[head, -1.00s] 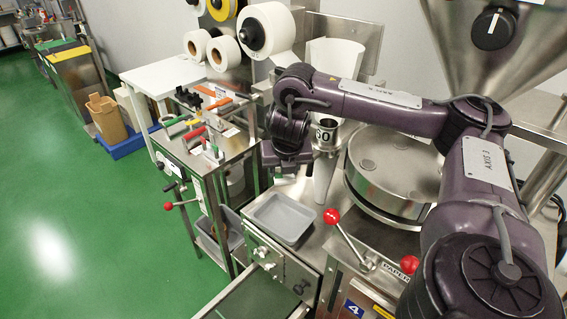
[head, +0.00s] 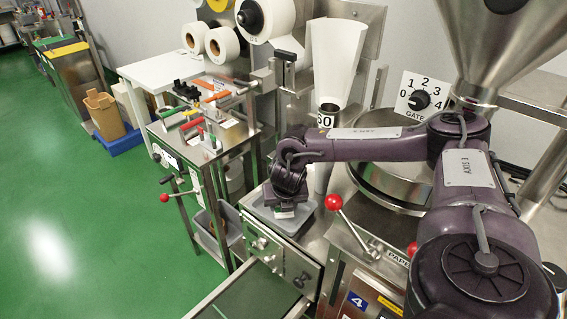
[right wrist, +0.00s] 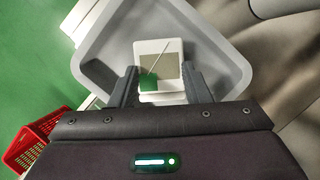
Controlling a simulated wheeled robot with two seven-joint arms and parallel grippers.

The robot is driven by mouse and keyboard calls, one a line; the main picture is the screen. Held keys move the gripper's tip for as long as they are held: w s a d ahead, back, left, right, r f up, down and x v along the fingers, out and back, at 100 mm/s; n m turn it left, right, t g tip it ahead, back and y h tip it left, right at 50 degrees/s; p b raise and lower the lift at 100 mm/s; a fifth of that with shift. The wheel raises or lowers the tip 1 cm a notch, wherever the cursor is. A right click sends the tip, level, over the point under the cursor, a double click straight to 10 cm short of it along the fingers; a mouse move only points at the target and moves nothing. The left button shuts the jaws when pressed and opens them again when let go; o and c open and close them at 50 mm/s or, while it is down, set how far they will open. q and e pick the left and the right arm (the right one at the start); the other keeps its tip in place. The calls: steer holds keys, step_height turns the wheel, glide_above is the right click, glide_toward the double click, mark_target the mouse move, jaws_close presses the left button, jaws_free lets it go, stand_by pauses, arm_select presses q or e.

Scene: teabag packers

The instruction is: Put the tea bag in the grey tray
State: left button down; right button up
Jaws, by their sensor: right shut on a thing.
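The grey tray (head: 262,213) sits on the steel machine top in the middle of the head view, partly hidden behind my right gripper. It also fills the upper middle of the right wrist view (right wrist: 97,45). My right gripper (head: 285,210) is over the tray, pointing down. In the right wrist view its two fingers (right wrist: 158,85) are shut on a white tea bag (right wrist: 172,65) with a green tag and a string. The tea bag is within the tray's outline; I cannot tell whether it touches the tray floor. My left gripper is not in view.
A lever with a red knob (head: 333,202) stands just right of the tray. A white paper funnel (head: 335,65) and a round steel drum (head: 395,185) are behind. A red basket (right wrist: 35,135) shows at the lower left of the wrist view. Green floor lies open to the left.

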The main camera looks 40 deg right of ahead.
steer(key=shift+f, duration=0.5)
steer(key=shift+f, duration=0.1)
steer(key=o, duration=1)
steer(key=v, duration=1.2)
